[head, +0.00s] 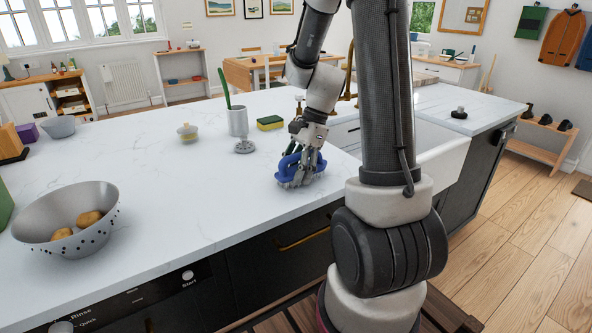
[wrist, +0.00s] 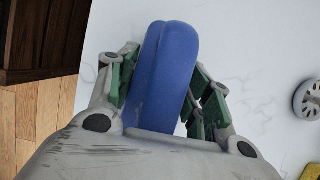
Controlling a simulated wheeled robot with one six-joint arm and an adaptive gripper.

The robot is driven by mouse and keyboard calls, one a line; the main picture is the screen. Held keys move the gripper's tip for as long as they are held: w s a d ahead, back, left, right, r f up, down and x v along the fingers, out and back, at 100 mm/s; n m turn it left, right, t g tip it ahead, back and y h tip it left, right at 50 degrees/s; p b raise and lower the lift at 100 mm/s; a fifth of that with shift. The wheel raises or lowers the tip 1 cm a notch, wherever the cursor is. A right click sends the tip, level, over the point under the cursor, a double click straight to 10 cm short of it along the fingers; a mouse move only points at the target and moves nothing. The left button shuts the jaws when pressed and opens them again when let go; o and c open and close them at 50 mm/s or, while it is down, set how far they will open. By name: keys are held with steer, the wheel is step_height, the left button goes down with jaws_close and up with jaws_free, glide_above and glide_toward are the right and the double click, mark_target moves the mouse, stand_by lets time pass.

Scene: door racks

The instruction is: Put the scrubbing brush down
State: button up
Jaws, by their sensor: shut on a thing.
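The blue scrubbing brush (head: 291,171) is at the front part of the white counter, left of the sink, with pale bristles facing down. My gripper (head: 306,166) is over it from above, with its fingers on either side of the blue body. In the wrist view the blue brush (wrist: 162,75) fills the space between the green-padded fingers of my gripper (wrist: 162,95). The bristles are at or very near the counter surface; I cannot tell whether they touch it. The underside is hidden in the wrist view.
On the counter (head: 180,215) stand a colander (head: 70,222) with potatoes, a metal cup (head: 238,121) with a green-handled tool, a grey drain strainer (head: 244,146) and a yellow-green sponge (head: 270,123). The white sink (head: 440,158) is to the right. The counter left of the brush is clear.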

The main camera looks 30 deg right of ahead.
steer(key=shift+f, duration=0.1)
steer(key=o, duration=1.1)
steer(key=shift+c, duration=0.2)
